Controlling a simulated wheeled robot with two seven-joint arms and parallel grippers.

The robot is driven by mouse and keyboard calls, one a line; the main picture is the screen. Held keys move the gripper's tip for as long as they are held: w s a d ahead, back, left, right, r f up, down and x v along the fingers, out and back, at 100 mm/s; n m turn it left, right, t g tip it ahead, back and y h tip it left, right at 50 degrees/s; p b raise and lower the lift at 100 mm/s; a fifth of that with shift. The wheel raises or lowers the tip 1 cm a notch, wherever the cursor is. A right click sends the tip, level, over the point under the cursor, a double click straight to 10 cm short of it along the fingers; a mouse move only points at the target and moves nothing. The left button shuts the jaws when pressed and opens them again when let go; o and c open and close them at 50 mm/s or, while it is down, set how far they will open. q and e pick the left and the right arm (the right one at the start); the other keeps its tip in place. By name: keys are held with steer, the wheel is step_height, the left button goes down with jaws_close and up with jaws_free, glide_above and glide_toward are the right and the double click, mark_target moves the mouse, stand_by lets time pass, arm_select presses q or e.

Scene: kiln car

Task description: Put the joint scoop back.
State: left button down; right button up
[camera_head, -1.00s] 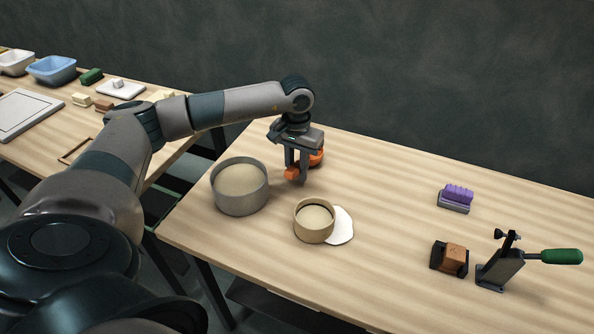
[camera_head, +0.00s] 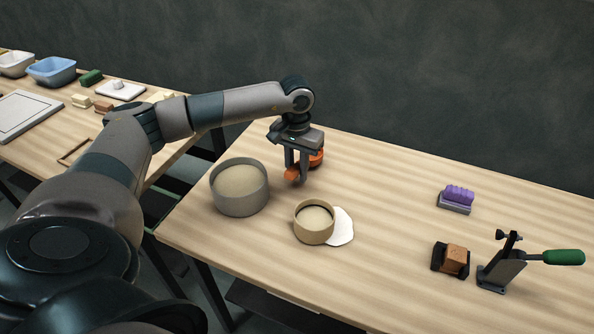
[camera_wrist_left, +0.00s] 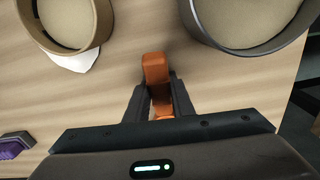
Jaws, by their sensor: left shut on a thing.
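My left gripper (camera_head: 297,174) is shut on an orange scoop (camera_head: 291,174), low over the table behind the two round pots. More orange (camera_head: 317,157) shows behind the fingers. In the left wrist view the scoop's orange end (camera_wrist_left: 155,68) sticks out beyond the left gripper (camera_wrist_left: 157,92), which grips it between its fingers. The rest of the scoop is hidden by the gripper, and I cannot tell whether it touches the table. My right gripper is not in view.
A grey tub (camera_head: 240,205) and a smaller tan pot (camera_head: 313,234) hold pale powder; a white patch (camera_head: 342,228) lies beside the pot. To the right are a purple-topped block (camera_head: 457,195), a brown block (camera_head: 455,257) in a black holder and a green-handled clamp (camera_head: 502,268). The middle is clear.

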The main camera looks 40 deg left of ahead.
arm_select(q)
steer(key=shift+f+b, duration=0.5)
steer(key=shift+f, duration=0.1)
stand_by(0.6)
steer(key=c, duration=1.5)
jaws_free()
steer(key=shift+o, duration=0.2)
steer(key=shift+r, duration=0.25)
steer(key=shift+s+r+p, duration=0.1)
steer(key=shift+r+p, duration=1.6)
steer(key=shift+r, duration=2.05)
